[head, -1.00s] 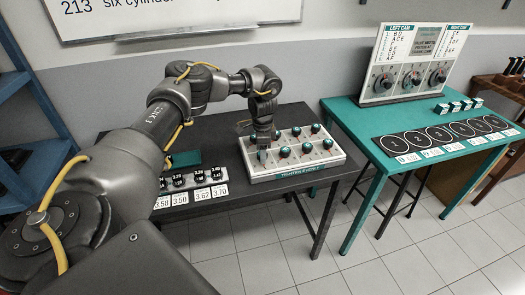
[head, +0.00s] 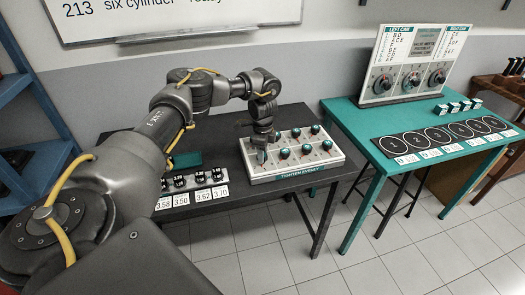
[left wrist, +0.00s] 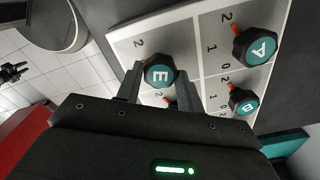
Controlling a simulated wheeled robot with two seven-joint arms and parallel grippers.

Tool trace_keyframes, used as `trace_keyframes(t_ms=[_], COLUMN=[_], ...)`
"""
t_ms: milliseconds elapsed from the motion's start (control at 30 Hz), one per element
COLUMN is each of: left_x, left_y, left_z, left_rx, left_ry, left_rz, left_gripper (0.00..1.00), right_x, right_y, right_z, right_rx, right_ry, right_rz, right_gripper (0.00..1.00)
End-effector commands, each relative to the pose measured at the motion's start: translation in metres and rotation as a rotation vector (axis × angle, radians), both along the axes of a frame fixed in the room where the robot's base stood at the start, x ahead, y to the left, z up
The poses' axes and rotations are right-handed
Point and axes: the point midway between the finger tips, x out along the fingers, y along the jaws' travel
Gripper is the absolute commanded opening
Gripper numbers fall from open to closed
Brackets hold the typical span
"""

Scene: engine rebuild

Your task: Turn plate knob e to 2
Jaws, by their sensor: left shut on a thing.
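The white knob plate (head: 312,170) lies on the dark table, with several dark knobs with teal caps in rows. My left gripper (head: 262,157) reaches down onto the plate's front left knob. In the left wrist view, knob E (left wrist: 160,70) sits between the two fingers of my left gripper (left wrist: 160,88), which is shut on it. A small red pointer shows at its upper left, towards a printed 2 (left wrist: 139,43); the fingers hide its other numerals. Knob A (left wrist: 258,47) and knob B (left wrist: 243,101) are beside it, their red pointers also towards 2. My right gripper is not in view.
Number cards (head: 188,197) and small black parts (head: 199,178) stand left of the plate. Tiled floor lies in front.

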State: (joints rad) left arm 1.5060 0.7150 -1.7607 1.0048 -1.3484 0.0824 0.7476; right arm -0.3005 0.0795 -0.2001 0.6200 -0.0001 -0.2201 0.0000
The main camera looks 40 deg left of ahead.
Motion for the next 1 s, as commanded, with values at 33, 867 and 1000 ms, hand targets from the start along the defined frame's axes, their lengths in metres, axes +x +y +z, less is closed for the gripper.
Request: trace_keyframes(t_ms=[33,867,1000], left_x=[-0.0005,-0.0007,-0.0008], left_y=[-0.0007,-0.0008,-0.0007], left_z=[0.0012,0.0001,0.0002], left_rx=[-0.003,-0.002,-0.002], left_ry=[0.001,-0.001,-0.001], left_rz=[-0.044,-0.665,-0.702], left_gripper=[0.15,0.15,0.15], right_x=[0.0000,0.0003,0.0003], right_y=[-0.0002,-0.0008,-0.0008], right_z=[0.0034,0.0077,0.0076], right_rx=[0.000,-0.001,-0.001], right_ry=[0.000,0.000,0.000], right_rz=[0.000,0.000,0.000], right_gripper=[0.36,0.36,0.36])
